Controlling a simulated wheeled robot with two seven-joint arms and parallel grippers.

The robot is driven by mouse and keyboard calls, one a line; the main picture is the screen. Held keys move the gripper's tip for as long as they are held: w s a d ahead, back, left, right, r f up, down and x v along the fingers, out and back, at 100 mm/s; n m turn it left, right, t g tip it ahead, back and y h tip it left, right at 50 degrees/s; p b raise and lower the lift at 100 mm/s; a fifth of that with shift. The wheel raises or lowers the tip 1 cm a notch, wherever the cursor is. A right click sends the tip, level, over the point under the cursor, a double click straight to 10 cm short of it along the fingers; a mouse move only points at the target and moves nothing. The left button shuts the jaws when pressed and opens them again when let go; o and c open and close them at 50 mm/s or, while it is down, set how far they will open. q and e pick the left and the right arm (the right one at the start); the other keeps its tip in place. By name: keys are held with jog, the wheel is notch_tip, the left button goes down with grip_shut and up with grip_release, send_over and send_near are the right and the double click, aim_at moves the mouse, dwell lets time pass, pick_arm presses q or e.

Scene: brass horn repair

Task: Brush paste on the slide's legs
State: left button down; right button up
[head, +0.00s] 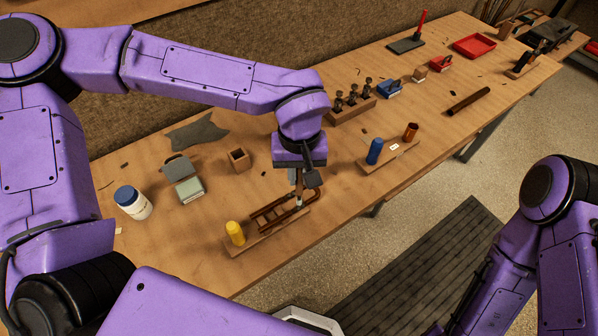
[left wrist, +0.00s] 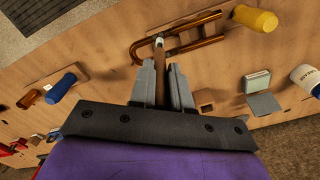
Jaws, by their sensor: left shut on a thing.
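The slide (head: 285,213), a reddish-brown U-shaped tube with two long legs, lies on a wooden board (head: 256,240) near the table's front edge. It also shows at the top of the left wrist view (left wrist: 205,38). My left gripper (head: 300,180) is above the slide's right part, pointing down. It is shut on a thin brush (left wrist: 159,60) with a brown handle and a pale tip. The tip is at or just above the slide's legs; I cannot tell whether it touches. My right arm shows at the lower right, but its gripper is out of view.
A yellow cylinder (head: 235,233) stands at the board's left end. A white jar with a blue lid (head: 133,202), an open grey-green box (head: 190,189) and a small wooden holder (head: 239,159) stand left of my gripper. A blue cylinder (head: 374,151) stands to the right.

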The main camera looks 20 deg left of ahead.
pick_arm(q)
jog(key=shift+s, duration=0.35)
pick_arm(e)
jog(key=shift+s, duration=0.35)
pick_arm(q)
jog(key=shift+w+f, duration=0.15)
jog(key=shift+f, duration=0.15)
pick_arm(e)
jog(key=shift+w, duration=0.1)
pick_arm(q)
jog(key=shift+f, duration=0.1)
dwell(0.5)
